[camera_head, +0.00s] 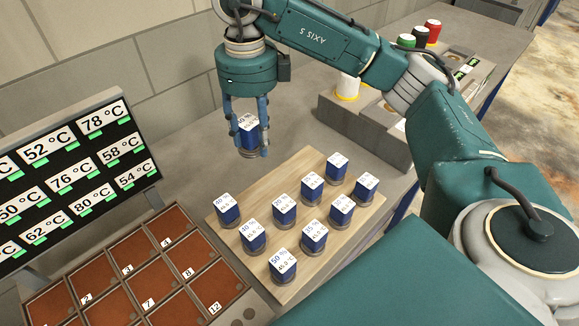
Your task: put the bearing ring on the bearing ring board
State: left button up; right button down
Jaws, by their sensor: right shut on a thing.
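My right gripper (249,151) points down and is shut on a blue piece with a white printed label on top (249,136), which I take to be the bearing ring; no ring shape can be made out. It shows between the fingers, near the back left edge of the light wooden board (301,162). Whether it is clear of the surface below is hard to tell. Several similar blue pieces with white labels and grey round bases stand upright in rows on that board, one at its front (284,265). My left gripper is not in view.
A panel of temperature readings (75,170) stands at left. Below it is a tray of numbered reddish-brown compartments (172,229). A grey block (366,132) with a white and yellow spool (347,88) stands behind the board. Green, black and red spools (433,31) are further back.

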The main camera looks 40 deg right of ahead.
jog(key=shift+w+d+r+m, duration=0.1)
jog(key=shift+w+r+m, duration=0.1)
jog(key=shift+w+m, duration=0.25)
jog(key=shift+f+m, duration=0.15)
jog(key=shift+m, duration=0.2)
notch_tip(320, 180, down, 7)
jog(key=p, duration=0.3)
send_over(262, 203)
notch_tip(262, 203, down, 12)
jog(key=shift+r, duration=0.25)
jog(key=shift+d+f, duration=0.1)
jog(key=shift+f, duration=0.35)
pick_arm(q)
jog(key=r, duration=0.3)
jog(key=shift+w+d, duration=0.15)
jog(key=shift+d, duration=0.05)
pick_arm(e)
jog(key=shift+f, duration=0.1)
